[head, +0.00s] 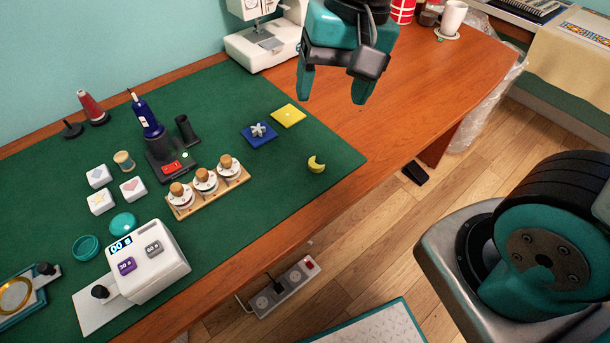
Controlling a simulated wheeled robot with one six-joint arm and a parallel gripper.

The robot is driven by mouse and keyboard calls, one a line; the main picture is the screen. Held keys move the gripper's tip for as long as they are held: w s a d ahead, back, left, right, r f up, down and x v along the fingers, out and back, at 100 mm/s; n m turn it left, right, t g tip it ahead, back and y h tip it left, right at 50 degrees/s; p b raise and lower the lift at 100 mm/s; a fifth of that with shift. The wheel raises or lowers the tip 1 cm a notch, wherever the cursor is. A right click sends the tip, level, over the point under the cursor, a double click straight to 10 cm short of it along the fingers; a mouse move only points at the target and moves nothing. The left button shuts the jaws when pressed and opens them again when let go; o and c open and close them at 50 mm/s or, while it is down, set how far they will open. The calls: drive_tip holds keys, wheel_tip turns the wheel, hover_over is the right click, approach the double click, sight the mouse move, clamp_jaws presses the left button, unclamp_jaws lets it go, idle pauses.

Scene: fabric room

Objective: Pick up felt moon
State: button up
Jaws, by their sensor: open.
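The felt moon (316,164) is a small yellow crescent. It lies on the green mat (240,215) near the mat's right end, in the head view. My gripper (333,95) is teal and dark grey, with its fingers pointing down and spread apart. It is open and empty, at the top middle of the picture. In the picture it appears above the moon and apart from it. Its exact height over the table cannot be told.
A blue square with a pale flower (258,132) and a yellow square (288,115) lie beyond the moon. A wooden rack of stamps (205,185) stands to its left. A sewing machine (262,45) is at the back. Bare wooden table (430,90) lies to the right.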

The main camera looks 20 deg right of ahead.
drive_tip(key=w+d+f+m+h+b, duration=0.2)
drive_tip(key=w+d+f+m+b, duration=0.15)
drive_tip(key=w+f+m, duration=0.65)
drive_tip(key=m+b, duration=0.1)
hover_over(317, 162)
wheel_tip(317, 162, down, 10)
drive_tip(key=shift+d+f, duration=0.15)
drive_tip(key=shift+f, duration=0.1)
drive_tip(key=f, duration=0.2)
drive_tip(key=f+b, duration=0.1)
drive_tip(key=f, duration=0.2)
drive_tip(key=shift+a+f, duration=0.2)
drive_tip(key=shift+f, duration=0.15)
drive_tip(key=c, duration=1)
